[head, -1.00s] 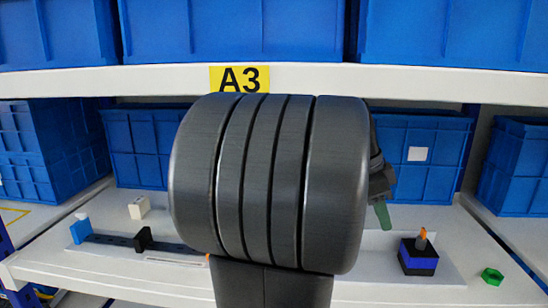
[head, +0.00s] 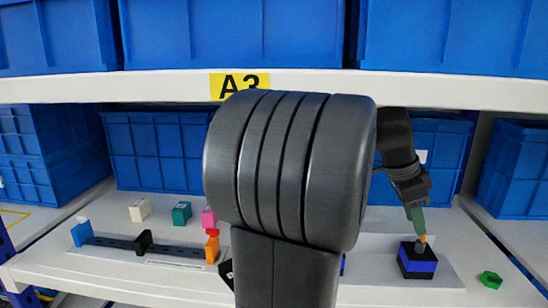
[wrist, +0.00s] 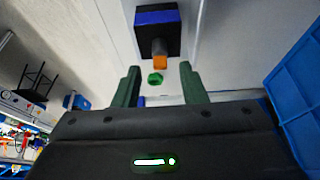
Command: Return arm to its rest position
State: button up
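The rotary switch (head: 417,261) is a black and blue box with an orange-tipped knob on top, at the right of the shelf in the head view. It also shows at the top of the wrist view (wrist: 157,30). My gripper (head: 417,222) points down just above the knob in the head view; I cannot tell the exact gap. The orange knob tip shows beyond and between the fingertips. My dark arm fills the middle of the head view and hides part of the shelf.
A green hex nut (head: 491,280) lies right of the switch. White (head: 139,210), teal (head: 182,213) and pink (head: 209,217) blocks stand at left, behind a black rail (head: 115,241). Blue bins (head: 150,150) line the back. The upper shelf edge (head: 120,88) crosses above.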

aim_at(420, 242)
jog(key=shift+s+d+f, duration=0.15)
jog(key=shift+d+f, duration=1.1)
jog(key=shift+f, duration=0.2)
jog(key=shift+s+n+t, duration=0.1)
jog(key=shift+n+t, duration=0.2)
jog(key=shift+n, duration=0.6)
jog(key=n+t, duration=0.1)
jog(key=n, duration=0.2)
jog(key=n+t+y, duration=0.1)
jog(key=n, duration=0.2)
jog(key=shift+s+n+t, duration=0.1)
jog(key=shift+n+t, duration=0.2)
jog(key=shift+n, duration=0.1)
jog(key=shift+r, duration=0.3)
jog(key=shift+v, duration=1.15)
jog(key=shift+s+a+r, duration=0.1)
jog(key=shift+s+a, duration=0.25)
jog(key=shift+a, duration=0.1)
